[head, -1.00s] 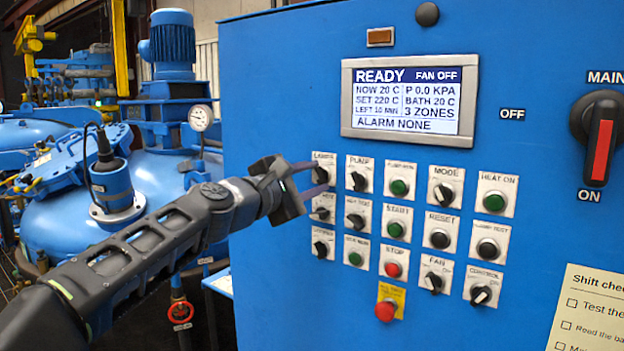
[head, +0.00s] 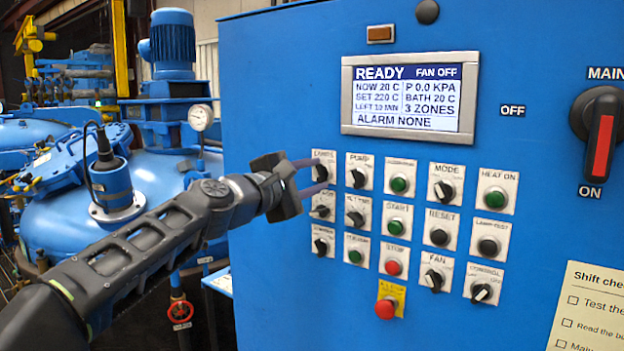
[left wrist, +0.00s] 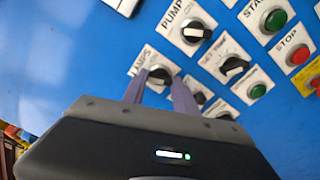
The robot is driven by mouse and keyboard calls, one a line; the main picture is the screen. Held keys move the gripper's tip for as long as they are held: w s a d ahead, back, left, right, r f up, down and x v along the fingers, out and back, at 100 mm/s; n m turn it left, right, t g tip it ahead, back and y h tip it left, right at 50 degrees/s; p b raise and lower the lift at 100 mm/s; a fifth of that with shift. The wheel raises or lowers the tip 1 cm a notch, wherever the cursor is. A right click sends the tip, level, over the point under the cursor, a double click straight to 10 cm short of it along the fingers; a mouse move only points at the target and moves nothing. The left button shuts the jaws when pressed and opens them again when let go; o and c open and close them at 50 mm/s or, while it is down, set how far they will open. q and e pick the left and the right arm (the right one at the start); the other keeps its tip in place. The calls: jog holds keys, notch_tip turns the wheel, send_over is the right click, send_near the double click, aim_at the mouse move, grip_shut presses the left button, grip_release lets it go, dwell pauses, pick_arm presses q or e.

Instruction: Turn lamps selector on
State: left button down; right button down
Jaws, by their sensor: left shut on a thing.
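The lamps selector (head: 320,172) is a black knob on a white plate at the top left of the button rows on the blue panel. It also shows in the left wrist view (left wrist: 160,75), under its "LAMPS" label. My left gripper (head: 318,174) comes in from the left with its two purple-grey fingers reaching the selector. In the left wrist view the fingertips lie on either side of the knob, and the jaws are shut on it. The fingers hide part of the knob. My right gripper is in neither view.
The pump selector (head: 358,179) sits close to the right of the lamps selector, with another selector (head: 321,211) just below. The display (head: 408,95) reads READY, FAN OFF, ALARM NONE. A red-handled main switch (head: 602,145) is at the right. Blue vessels (head: 150,190) stand at the left.

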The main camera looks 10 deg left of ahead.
pick_arm(q)
jog(key=m+b, duration=0.2)
jog(key=m, duration=0.3)
jog(key=shift+f, duration=0.2)
jog(key=m+b, duration=0.2)
jog(key=m, duration=0.3)
jog(key=shift+r+m+b, duration=0.1)
jog(key=shift+m+b, duration=0.2)
jog(key=shift+b, duration=0.05)
jog(key=c, duration=1)
grip_release()
jog(key=shift+o, duration=0.2)
jog(key=b+v, duration=0.3)
jog(key=v, duration=0.4)
jog(key=shift+s, duration=0.35)
